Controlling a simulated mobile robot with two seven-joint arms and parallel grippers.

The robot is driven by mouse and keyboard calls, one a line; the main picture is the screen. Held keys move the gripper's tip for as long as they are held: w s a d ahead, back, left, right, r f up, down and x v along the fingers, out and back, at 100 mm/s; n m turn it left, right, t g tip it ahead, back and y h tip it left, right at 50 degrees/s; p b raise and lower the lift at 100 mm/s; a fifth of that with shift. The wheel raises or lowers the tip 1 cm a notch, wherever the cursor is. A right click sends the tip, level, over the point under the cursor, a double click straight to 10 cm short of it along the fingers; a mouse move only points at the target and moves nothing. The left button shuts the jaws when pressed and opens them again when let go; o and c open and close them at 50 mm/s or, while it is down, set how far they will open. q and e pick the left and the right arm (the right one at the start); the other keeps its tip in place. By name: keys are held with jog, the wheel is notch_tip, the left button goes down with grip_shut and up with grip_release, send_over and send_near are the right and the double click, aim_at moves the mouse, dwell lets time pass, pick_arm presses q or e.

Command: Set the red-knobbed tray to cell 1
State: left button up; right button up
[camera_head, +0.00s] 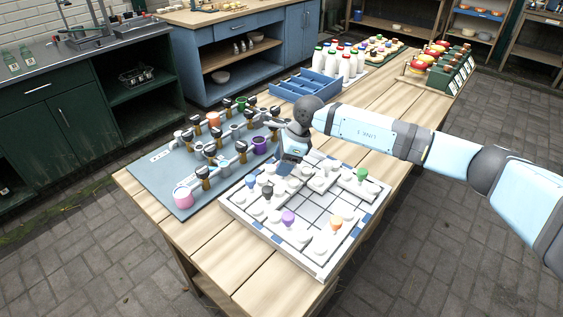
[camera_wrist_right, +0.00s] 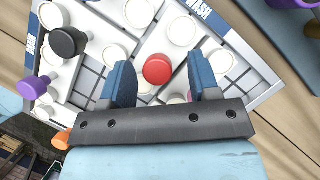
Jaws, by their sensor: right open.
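The red knob (camera_wrist_right: 157,69) of the red-knobbed tray shows in the right wrist view, between the two blue fingers of my right gripper (camera_wrist_right: 159,62). The fingers are open, with a gap on both sides of the knob. In the head view my right gripper (camera_head: 287,166) is over the far left part of the white gridded board (camera_head: 312,204) and hides the red knob. The tray's body is mostly hidden, and I cannot read a cell 1 mark. My left gripper is not in view.
Other knobbed pieces stand on the board: black (camera_head: 267,192), blue (camera_head: 250,181), purple (camera_head: 288,218), orange (camera_head: 336,224) and green (camera_head: 361,175). Some grid cells in the middle are bare. A blue-grey panel (camera_head: 165,180) with several cups lies left, and a blue divided crate (camera_head: 303,86) behind.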

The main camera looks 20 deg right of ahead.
jog(key=v, duration=1.3)
jog(key=shift+r, duration=0.15)
jog(key=shift+w, duration=0.1)
